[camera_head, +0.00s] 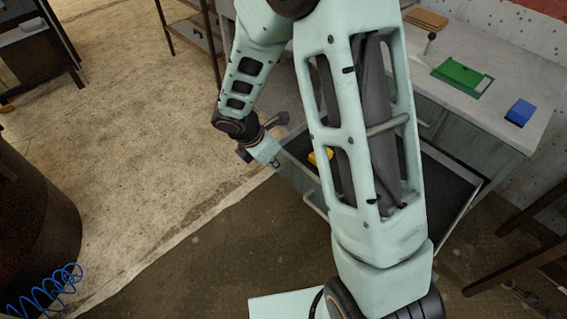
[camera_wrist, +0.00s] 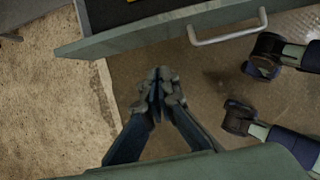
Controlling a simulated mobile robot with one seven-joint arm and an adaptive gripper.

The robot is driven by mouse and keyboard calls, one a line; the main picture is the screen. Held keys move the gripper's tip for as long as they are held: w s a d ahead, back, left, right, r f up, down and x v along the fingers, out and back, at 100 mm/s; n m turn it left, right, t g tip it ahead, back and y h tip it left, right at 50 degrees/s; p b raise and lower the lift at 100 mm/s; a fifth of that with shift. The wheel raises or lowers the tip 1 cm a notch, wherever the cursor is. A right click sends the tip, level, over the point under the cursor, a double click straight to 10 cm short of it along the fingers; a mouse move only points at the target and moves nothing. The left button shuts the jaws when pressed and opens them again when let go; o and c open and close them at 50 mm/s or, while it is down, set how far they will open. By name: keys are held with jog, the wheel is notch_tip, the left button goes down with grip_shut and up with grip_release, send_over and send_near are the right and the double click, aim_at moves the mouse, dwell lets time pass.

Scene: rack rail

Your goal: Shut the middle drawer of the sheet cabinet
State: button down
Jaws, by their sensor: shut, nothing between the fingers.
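The sheet cabinet (camera_head: 497,135) is grey-green with a pale top and stands at the right in the head view, partly behind my arm. One of its drawers (camera_head: 455,180) is pulled out, with a dark inside; my arm hides much of it, and its level among the drawers is hard to tell. In the wrist view the drawer's front panel (camera_wrist: 150,32) crosses the top, with a pale bar handle (camera_wrist: 230,33). My gripper (camera_wrist: 158,76) is shut and empty, outside the front panel and left of the handle. Contact with the panel cannot be told. It also shows in the head view (camera_head: 276,163).
A yellow object (camera_head: 320,156) lies in the open drawer. A green item (camera_head: 463,78) and a blue block (camera_head: 520,111) lie on the cabinet top. A dark drum (camera_head: 35,215) and blue coil (camera_head: 45,291) are at the left. The floor between is clear.

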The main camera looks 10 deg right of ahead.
aim_at(293, 166)
jog(key=shift+w+d+f+b, duration=0.2)
jog(key=shift+w+d+f, duration=0.45)
jog(key=shift+d+f, duration=0.5)
jog(key=shift+w+d+f+b, duration=0.2)
jog(key=shift+w+d+f, duration=0.6)
jog(key=shift+f, duration=0.65)
jog(key=shift+w+d+f+b, duration=0.2)
jog(key=shift+w+d+f, duration=0.35)
jog(key=shift+d+f, duration=0.65)
jog(key=shift+a+f, duration=0.1)
jog(key=shift+a, duration=0.05)
